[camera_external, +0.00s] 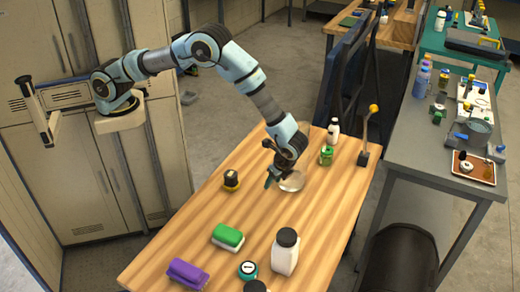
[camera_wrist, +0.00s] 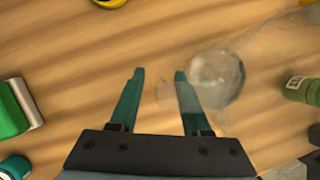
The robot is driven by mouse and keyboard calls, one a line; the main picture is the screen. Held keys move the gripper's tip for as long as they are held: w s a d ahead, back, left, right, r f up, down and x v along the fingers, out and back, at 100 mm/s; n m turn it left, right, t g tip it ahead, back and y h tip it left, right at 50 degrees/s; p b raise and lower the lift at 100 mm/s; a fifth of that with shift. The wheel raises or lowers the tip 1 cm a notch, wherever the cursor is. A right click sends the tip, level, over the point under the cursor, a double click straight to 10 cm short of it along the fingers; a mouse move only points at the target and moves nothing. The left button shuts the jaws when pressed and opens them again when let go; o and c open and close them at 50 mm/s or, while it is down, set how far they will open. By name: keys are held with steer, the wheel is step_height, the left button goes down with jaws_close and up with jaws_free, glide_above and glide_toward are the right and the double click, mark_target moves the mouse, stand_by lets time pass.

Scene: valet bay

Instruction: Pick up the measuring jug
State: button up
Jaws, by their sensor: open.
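The measuring jug (camera_wrist: 216,80) is clear and faint in the wrist view, just right of my gripper (camera_wrist: 159,76). My gripper is open, with its two teal fingers pointing up the picture. The right finger overlaps the jug's left side. A faint clear part, perhaps its handle, shows between the fingers; I cannot tell whether anything touches. In the external view the jug (camera_external: 292,182) is on the wooden table, partly behind my gripper (camera_external: 269,180), which is low over the table.
A green sponge (camera_external: 228,237), purple sponge (camera_external: 187,274) and white bottle (camera_external: 286,252) are on the near half of the wooden table. A black-and-yellow item (camera_external: 231,180) is left of my gripper. A green can (camera_external: 326,155) and small white bottle (camera_external: 333,130) are behind the jug.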

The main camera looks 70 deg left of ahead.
steer(key=shift+c, duration=0.2)
jaws_close()
steer(key=shift+r, duration=0.1)
stand_by(1.0)
